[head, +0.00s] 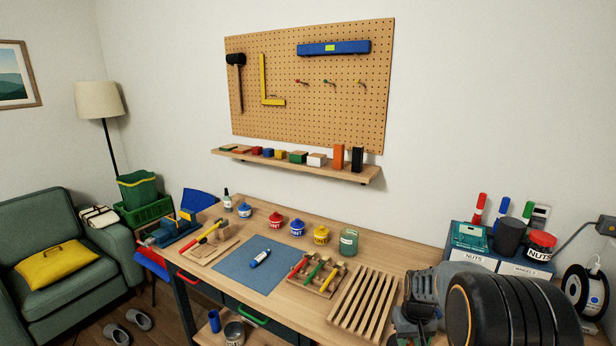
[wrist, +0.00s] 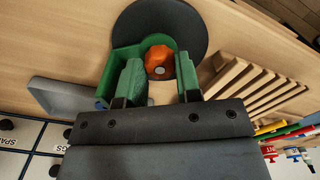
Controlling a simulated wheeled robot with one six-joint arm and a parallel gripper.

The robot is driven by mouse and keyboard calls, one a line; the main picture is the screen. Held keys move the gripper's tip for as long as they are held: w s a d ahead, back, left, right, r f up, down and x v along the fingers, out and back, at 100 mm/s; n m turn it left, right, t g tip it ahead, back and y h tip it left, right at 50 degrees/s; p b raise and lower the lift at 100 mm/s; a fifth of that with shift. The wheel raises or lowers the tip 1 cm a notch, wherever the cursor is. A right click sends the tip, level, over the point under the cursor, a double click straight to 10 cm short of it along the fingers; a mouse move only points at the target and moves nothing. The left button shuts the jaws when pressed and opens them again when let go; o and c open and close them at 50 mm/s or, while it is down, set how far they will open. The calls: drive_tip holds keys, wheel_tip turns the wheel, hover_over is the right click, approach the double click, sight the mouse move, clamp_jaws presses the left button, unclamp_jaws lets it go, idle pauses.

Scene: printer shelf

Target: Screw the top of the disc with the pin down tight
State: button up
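In the wrist view a dark round disc (wrist: 195,22) lies on the wooden bench top, with an orange knob-like top (wrist: 160,57) that has a pale spot on its near side. A green part (wrist: 122,57) lies beside and behind the knob. My gripper (wrist: 159,66) has its two green fingers on either side of the orange top, very close to it. I cannot tell whether they press on it. Whether a pin is present, and how tight the top sits, does not show. In the head view my arm hides this spot.
A slatted wooden rack (head: 364,303) stands beside my arm, with a tool holder (head: 318,285) and a blue mat (head: 247,277) to its left. A blue box with drawers (head: 499,256) stands at the right. A grey tray (wrist: 62,97) shows left of the fingers.

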drive_tip(key=m, duration=1.2)
drive_tip(key=shift+m, duration=0.3)
drive_tip(key=m, duration=0.4)
drive_tip(key=shift+m, duration=0.4)
drive_tip(key=o, duration=0.5)
drive_tip(key=shift+c, duration=0.2)
